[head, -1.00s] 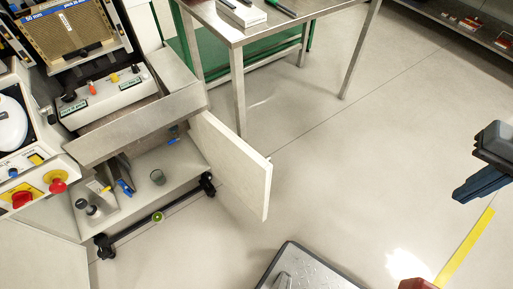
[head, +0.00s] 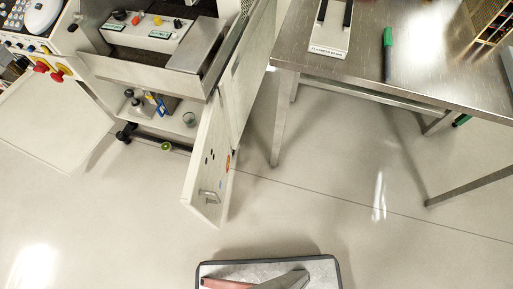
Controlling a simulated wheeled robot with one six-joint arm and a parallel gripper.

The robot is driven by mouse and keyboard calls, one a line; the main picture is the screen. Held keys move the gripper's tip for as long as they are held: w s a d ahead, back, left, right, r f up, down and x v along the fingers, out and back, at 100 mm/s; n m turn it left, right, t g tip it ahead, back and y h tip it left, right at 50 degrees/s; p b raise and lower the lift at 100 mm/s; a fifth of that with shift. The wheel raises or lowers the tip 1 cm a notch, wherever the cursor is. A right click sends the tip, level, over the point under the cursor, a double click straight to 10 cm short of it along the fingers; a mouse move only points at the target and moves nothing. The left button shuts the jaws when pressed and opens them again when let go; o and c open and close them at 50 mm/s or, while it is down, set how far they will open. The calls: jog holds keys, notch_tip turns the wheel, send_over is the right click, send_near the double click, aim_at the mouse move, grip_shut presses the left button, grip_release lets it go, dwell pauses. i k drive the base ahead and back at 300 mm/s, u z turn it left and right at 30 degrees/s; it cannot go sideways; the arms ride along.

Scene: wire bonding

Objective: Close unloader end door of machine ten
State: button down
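The machine (head: 135,62) stands at the upper left with its lower compartment uncovered. A pale door (head: 213,150) at its right end stands open, swung out towards me over the floor. The door's face shows a small metal handle (head: 209,196) near its lower free edge, plus an orange round mark and several dark spots. A second white door (head: 50,120) stands open at the machine's left front. I cannot read a machine number or a label for the unloader end. My gripper is not in view.
A steel table (head: 420,60) stands right of the machine, with a green-capped marker (head: 388,50) and a white labelled block (head: 331,28) on it. Its legs stand near the open end door. The pale floor (head: 320,215) ahead is clear. My base shows at the bottom.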

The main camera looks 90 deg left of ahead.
aim_at(221, 171)
jog(key=i, duration=0.35)
jog(key=u, duration=3.85)
jog(key=i, duration=0.5)
jog(key=z, duration=0.45)
jog(key=k, duration=1.55)
jog(key=u, duration=0.8)
jog(key=i, duration=0.9)
jog(key=z, duration=0.1)
